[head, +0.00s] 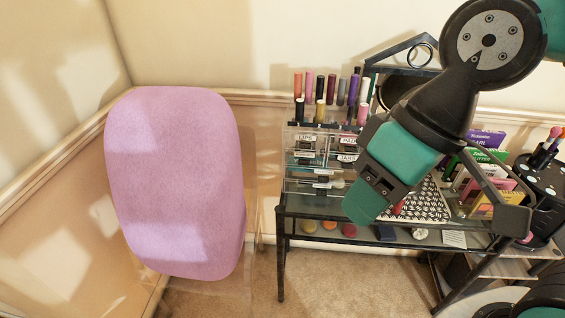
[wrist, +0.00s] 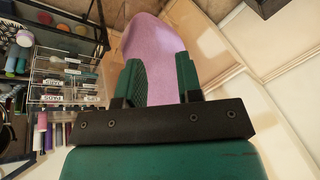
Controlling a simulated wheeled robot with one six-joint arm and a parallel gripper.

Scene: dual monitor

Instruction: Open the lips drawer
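The clear acrylic drawer organizer (head: 318,172) stands on the left end of the black table. The lips drawer (head: 306,139) seems to be the upper left one, with a small white label; it looks shut. In the wrist view the organizer (wrist: 62,80) shows upside down at the left, and the lips drawer label (wrist: 53,97) is at its lower left. My gripper (head: 362,206) is in front of the organizer's right side and hides part of it. In the wrist view my gripper (wrist: 160,78) has its two green fingers apart with nothing between them.
Lipsticks and tubes (head: 329,88) stand upright on top of the organizer. A pink chair (head: 180,180) stands left of the table (head: 281,250). Colourful boxes (head: 485,170) and a black round holder (head: 548,185) are at the right. Carpet in front is partly free.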

